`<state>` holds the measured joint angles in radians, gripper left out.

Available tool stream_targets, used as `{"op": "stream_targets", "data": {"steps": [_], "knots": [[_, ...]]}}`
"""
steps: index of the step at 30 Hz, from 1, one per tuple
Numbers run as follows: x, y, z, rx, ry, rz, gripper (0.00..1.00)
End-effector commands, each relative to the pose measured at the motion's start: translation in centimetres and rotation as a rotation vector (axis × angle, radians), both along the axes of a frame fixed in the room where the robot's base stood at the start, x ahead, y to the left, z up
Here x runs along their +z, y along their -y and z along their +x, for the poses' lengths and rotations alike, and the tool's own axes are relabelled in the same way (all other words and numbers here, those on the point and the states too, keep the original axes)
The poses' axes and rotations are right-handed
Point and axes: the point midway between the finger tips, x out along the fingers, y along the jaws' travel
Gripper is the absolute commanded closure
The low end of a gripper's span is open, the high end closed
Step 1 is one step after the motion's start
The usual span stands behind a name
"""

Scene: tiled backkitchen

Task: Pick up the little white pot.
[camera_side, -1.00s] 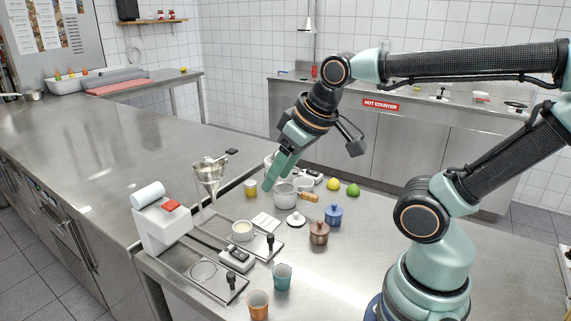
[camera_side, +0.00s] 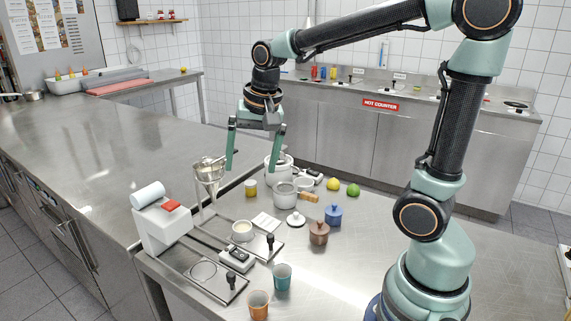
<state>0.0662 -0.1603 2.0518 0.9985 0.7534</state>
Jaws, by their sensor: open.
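A little white pot (camera_side: 242,231), open-topped with something pale inside, stands on a metal plate near the table's left side. A flat white knobbed lid (camera_side: 296,218) lies to its right on the table. Another small white vessel (camera_side: 304,184) stands farther back; I cannot tell for certain which white vessel is the task's pot. My gripper (camera_side: 253,168) is wide open and empty, pointing down above the back of the table. It is behind and above the pot on the plate. Its right finger overlaps a larger white pot (camera_side: 279,166) in the picture.
A grey saucepan (camera_side: 286,196), blue pot (camera_side: 333,215), brown pot (camera_side: 319,233), yellow cup (camera_side: 251,188), lemon (camera_side: 334,184) and lime (camera_side: 353,190) stand nearby. A funnel on a stand (camera_side: 208,175) rises left of my gripper. Teal (camera_side: 282,277) and orange (camera_side: 258,304) cups are in front.

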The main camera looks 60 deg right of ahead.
Motion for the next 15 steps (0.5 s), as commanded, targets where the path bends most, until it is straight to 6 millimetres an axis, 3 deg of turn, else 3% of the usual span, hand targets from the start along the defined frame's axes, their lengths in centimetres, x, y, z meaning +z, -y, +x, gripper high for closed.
{"op": "stream_targets", "data": {"steps": [9,15], "knots": [[-5.0,2.4,5.8,-0.55,-0.158,0.1,0.05],[-6.9,3.1,7.1,-0.717,-0.196,0.116,0.05]]}}
